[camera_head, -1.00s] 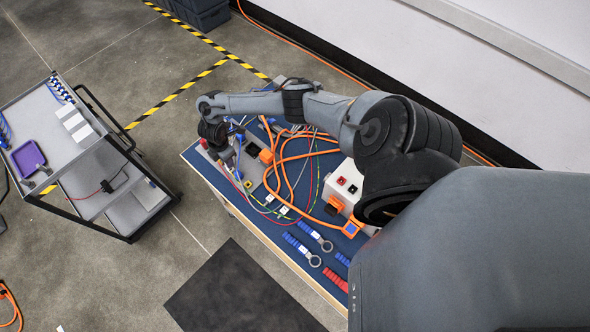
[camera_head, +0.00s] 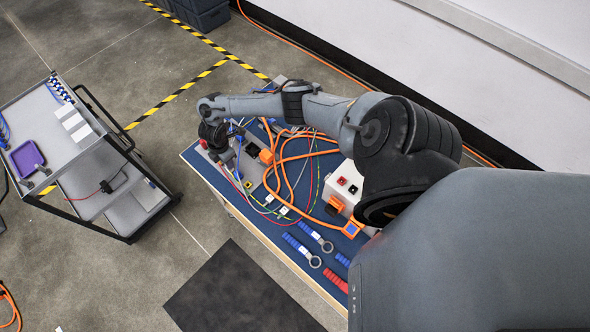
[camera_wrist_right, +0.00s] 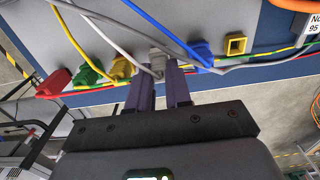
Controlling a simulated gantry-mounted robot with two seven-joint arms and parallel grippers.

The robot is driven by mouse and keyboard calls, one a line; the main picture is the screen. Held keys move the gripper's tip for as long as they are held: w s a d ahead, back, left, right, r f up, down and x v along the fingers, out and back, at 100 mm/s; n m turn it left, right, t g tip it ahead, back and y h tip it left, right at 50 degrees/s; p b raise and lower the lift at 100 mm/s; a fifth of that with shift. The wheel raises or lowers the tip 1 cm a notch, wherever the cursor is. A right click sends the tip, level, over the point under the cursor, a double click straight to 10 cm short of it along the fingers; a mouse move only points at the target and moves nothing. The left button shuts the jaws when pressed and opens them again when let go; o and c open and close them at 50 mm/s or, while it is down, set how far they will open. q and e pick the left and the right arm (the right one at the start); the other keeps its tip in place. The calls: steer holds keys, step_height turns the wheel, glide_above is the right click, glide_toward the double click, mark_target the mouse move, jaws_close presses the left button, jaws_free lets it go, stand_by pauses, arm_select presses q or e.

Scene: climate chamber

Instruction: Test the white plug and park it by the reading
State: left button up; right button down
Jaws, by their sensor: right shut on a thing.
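The white plug (camera_wrist_right: 158,62), greyish white with a pale cable, is between the two purple fingers of my right gripper (camera_wrist_right: 163,84) in the right wrist view. The fingers are shut on it. It stands in a row with red (camera_wrist_right: 54,83), green (camera_wrist_right: 88,74), yellow (camera_wrist_right: 121,68) and blue (camera_wrist_right: 202,53) plugs along the edge of a grey panel (camera_wrist_right: 120,30). I cannot tell whether it is seated in a socket. In the head view my right gripper (camera_head: 222,154) is over the bench's far-left end, and the plug is too small to make out. My left gripper is out of view.
A printed label (camera_wrist_right: 313,23) is cut off at the wrist view's right edge. A cart (camera_head: 90,150) stands left.

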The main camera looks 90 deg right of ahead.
steer(key=shift+f, duration=0.4)
stand_by(0.3)
steer(key=c, duration=1)
jaws_free()
steer(key=shift+o, duration=0.2)
